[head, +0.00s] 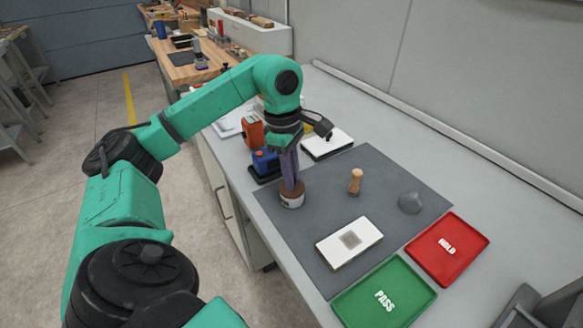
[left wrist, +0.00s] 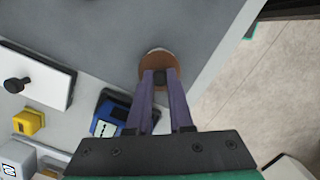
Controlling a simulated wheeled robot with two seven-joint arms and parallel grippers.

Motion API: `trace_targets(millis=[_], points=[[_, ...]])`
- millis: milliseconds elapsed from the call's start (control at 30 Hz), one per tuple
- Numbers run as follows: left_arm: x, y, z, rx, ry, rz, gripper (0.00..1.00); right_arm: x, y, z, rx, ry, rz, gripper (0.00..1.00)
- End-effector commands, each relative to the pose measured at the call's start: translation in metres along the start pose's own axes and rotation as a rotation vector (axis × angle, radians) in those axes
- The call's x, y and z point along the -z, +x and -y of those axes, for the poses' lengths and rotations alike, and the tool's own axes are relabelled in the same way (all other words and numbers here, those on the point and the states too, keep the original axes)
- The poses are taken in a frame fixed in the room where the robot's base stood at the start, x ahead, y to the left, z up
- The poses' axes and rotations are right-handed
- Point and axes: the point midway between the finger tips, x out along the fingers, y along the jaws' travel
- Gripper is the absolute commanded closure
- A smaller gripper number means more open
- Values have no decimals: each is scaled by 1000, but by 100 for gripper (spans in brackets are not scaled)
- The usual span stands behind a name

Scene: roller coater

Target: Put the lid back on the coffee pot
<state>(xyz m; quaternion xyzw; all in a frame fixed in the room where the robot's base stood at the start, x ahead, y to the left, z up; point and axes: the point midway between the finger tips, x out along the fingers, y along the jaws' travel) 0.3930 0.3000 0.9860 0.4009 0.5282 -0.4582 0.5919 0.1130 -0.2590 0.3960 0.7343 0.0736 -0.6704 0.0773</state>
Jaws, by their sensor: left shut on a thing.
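My left gripper (head: 291,184) points down at the left edge of the dark grey mat, its purple fingers shut on a small dark knob (left wrist: 159,76) on a round brown lid (left wrist: 148,63). The brown lid (head: 292,188) is at the top of a short white round vessel (head: 291,201), the only thing here that could be the coffee pot. A pale rim of the vessel (left wrist: 157,50) shows past the lid in the left wrist view. I cannot tell whether the lid is seated or slightly above it. My right gripper is not in view.
The mat (head: 310,238) also holds a wooden-handled piece (head: 355,181), a grey lump (head: 411,202) and a white block (head: 349,243). A red HOLD tray (head: 447,248) and green PASS tray (head: 384,295) lie at right. A blue device (head: 265,160) stands close behind the vessel.

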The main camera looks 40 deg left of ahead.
Motion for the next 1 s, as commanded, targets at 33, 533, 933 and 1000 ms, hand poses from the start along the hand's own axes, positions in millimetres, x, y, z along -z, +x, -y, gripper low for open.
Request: trace_targets(millis=[33,533,933,1000], points=[[0,1,0,1,0,0,100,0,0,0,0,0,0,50],[0,2,0,0,0,0,100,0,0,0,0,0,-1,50],[0,3,0,0,0,0,100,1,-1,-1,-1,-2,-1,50],[0,3,0,0,0,0,58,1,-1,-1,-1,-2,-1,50]])
